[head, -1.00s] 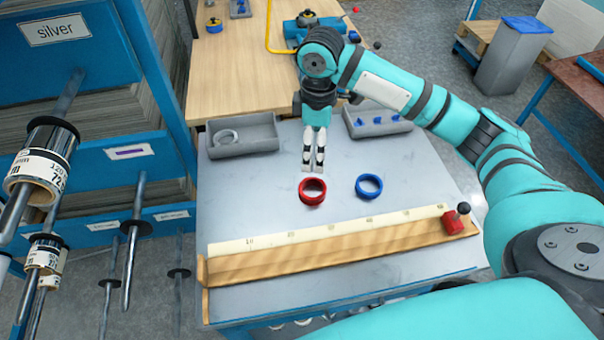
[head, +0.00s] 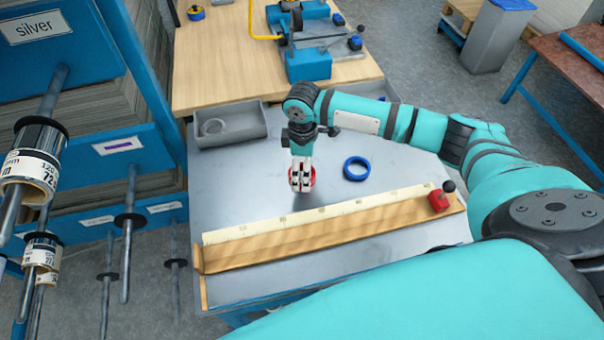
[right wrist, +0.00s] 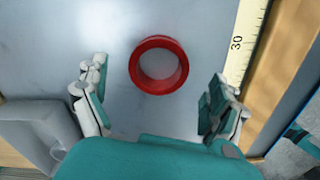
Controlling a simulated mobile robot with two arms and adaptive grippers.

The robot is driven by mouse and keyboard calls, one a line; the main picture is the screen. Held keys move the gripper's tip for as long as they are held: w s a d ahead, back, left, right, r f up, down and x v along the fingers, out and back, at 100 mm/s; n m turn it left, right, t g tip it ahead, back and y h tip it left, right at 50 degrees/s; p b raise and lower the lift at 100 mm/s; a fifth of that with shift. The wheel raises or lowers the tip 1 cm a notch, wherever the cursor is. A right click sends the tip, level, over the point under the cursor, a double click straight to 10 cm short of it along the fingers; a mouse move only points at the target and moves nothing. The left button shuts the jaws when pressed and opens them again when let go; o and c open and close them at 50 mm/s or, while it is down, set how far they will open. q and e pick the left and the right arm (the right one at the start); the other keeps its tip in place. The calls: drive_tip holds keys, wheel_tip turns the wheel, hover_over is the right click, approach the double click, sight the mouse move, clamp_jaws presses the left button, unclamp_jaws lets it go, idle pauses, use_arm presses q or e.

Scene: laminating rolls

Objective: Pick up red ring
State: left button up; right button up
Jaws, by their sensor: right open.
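The red ring (head: 313,177) lies on the grey metal table, mostly hidden behind my right gripper (head: 301,187) in the head view. In the right wrist view the whole red ring (right wrist: 135,66) shows, flat on the table, ahead of the open fingers of my right gripper (right wrist: 152,108). One finger is on each side of it in that picture, and neither is seen touching it. The exact height of the fingers above the table cannot be told. My left gripper is not in view.
A blue ring (head: 345,170) lies just right of the red ring. A wooden ruler rail (head: 320,222) with a red stop (head: 438,202) crosses the table in front. A grey bin (head: 250,137) stands at the back left; blue racks with rolls are on the left.

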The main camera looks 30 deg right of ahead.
wheel_tip(320, 180, down, 3)
drive_tip(key=shift+w+r, duration=0.1)
drive_tip(key=shift+r, duration=0.05)
drive_tip(key=shift+f, duration=0.45)
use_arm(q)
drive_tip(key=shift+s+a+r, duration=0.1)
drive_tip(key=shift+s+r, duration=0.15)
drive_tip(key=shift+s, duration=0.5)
use_arm(e)
drive_tip(key=c, duration=1.4)
